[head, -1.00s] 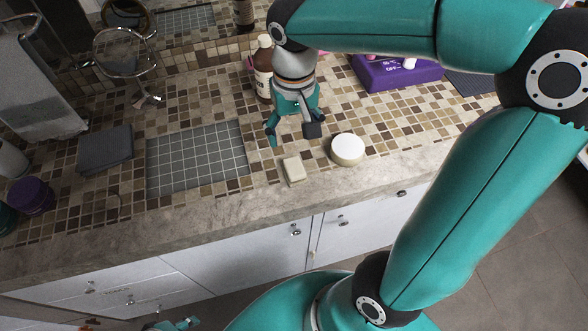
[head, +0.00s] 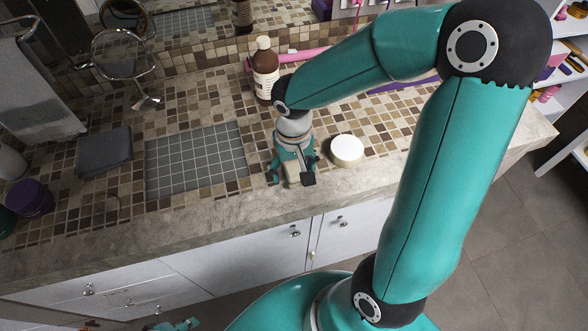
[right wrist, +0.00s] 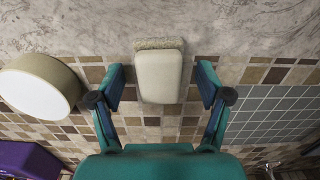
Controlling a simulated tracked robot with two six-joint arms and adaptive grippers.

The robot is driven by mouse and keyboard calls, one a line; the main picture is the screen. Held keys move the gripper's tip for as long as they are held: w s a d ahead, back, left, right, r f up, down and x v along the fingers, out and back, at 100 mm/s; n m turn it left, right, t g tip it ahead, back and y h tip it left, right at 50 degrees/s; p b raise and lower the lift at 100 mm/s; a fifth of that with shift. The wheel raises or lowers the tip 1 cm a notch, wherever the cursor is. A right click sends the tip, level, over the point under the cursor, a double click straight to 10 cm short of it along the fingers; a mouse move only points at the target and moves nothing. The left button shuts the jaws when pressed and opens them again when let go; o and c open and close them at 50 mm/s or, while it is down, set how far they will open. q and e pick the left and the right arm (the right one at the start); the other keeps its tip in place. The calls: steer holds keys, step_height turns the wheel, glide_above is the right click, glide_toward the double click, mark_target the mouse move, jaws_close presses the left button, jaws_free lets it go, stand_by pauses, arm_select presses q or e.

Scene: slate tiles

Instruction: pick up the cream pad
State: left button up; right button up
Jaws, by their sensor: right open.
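The cream pad (right wrist: 159,77) is a small rounded block with a smooth cream face and a rough tan edge. It lies on the tiled counter near its front edge, partly hidden by my right gripper in the head view. My right gripper (head: 291,180) is open above the pad, pointing down. In the right wrist view the open fingers (right wrist: 160,88) stand on either side of the pad's near part, with a gap on both sides. A small teal part at the bottom edge of the head view may be my left gripper (head: 180,325); its jaws are unclear.
A round cream-topped tub (head: 347,150) stands close to the right of the pad. A brown bottle (head: 265,75) stands behind. A grey grid mat (head: 196,160) lies to the left, with a folded grey cloth (head: 104,151) beyond. The stone counter edge (head: 220,216) is in front.

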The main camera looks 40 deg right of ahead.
mark_target(293, 168)
steer(key=c, duration=1)
steer(key=shift+r, duration=0.1)
steer(key=shift+c, duration=0.2)
step_height(293, 168, up, 20)
steer(key=shift+p, duration=0.45)
